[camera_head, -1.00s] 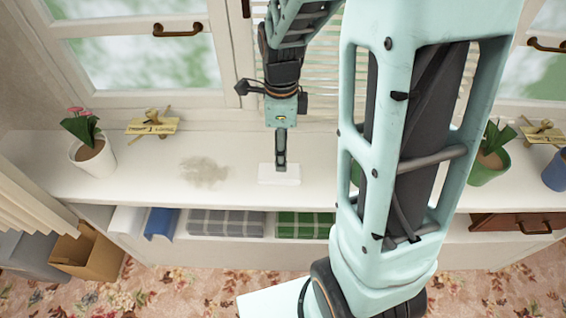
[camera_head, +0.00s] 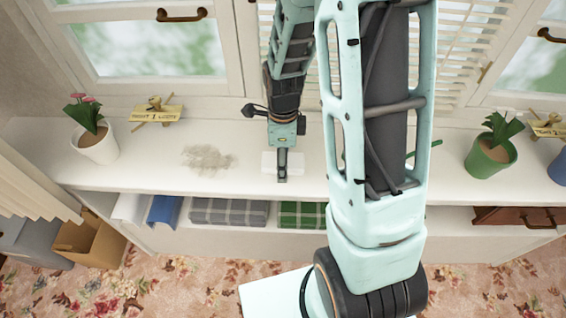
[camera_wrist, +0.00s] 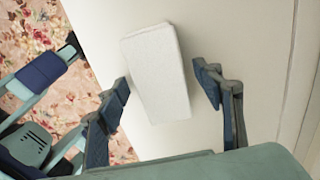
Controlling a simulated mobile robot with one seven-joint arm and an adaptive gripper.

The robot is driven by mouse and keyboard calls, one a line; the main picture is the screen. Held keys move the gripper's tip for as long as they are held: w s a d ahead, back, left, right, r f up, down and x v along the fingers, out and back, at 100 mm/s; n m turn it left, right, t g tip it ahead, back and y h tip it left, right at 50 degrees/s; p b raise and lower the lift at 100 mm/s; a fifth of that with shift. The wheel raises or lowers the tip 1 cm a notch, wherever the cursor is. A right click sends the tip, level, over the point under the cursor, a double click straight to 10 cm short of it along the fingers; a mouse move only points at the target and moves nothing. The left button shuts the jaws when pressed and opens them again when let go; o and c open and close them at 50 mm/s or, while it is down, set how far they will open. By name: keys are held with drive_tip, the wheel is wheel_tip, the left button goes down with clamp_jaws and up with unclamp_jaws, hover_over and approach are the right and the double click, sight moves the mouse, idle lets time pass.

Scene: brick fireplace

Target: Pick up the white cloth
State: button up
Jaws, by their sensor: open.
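The white cloth (camera_head: 269,162) is a small folded white block lying on the white window shelf (camera_head: 330,178), partly hidden behind my gripper in the head view. It also shows in the wrist view (camera_wrist: 156,74), whole and flat on the shelf. My gripper (camera_head: 282,178) points down over the cloth in the head view. In the wrist view the fingers of my gripper (camera_wrist: 166,84) are spread apart, one on each side of the cloth's near half. The cloth is between them with gaps, and not gripped. The height of the fingertips above the shelf is hard to tell.
A dusty grey patch (camera_head: 208,158) lies left of the cloth. A white plant pot (camera_head: 97,147) stands at the left, a green pot (camera_head: 489,160) at the right. Folded grey checked cloth (camera_head: 229,212) and green cloth (camera_head: 303,214) lie below. Windows (camera_head: 140,45) rise behind.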

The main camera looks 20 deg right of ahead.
drive_tip(key=c, duration=1.1)
drive_tip(key=shift+r, duration=0.1)
